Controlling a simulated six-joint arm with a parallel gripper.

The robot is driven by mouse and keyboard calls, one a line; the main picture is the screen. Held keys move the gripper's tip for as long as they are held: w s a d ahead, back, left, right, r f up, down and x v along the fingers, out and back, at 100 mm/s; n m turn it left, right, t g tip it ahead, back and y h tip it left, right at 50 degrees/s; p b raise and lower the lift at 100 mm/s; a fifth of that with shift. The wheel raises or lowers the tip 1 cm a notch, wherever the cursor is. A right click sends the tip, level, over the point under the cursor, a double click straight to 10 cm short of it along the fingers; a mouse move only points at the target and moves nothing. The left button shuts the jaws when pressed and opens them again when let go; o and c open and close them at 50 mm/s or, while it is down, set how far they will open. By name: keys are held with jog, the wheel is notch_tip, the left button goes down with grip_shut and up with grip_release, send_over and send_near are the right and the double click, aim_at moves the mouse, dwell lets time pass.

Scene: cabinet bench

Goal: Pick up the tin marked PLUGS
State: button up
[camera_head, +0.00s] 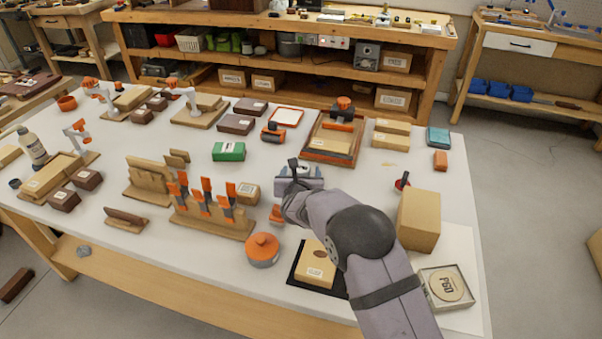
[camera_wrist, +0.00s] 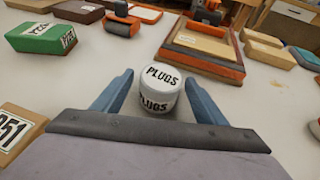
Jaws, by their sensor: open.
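The tin marked PLUGS (camera_wrist: 158,90) is a small white round tin with black lettering on its lid and side. It stands upright on the white table in the wrist view. My gripper (camera_wrist: 158,74) is open, with one blue-grey finger on each side of the tin and a visible gap on both sides. In the head view my gripper (camera_head: 298,181) is over the middle of the table, and the tin is mostly hidden there by the gripper.
A green box (camera_head: 228,151) lies to the left. A wooden tray (camera_head: 307,154) with an orange-topped tool is just beyond. A rack of orange-handled tools (camera_head: 212,218) and an orange-lidded pot (camera_head: 262,250) stand nearer. A cardboard box (camera_head: 418,221) is at right.

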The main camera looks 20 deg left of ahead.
aim_at(301, 167)
jog(key=c, duration=1.2)
jog(key=shift+o, duration=0.2)
notch_tip(301, 167, up, 10)
jog(key=shift+r, duration=0.1)
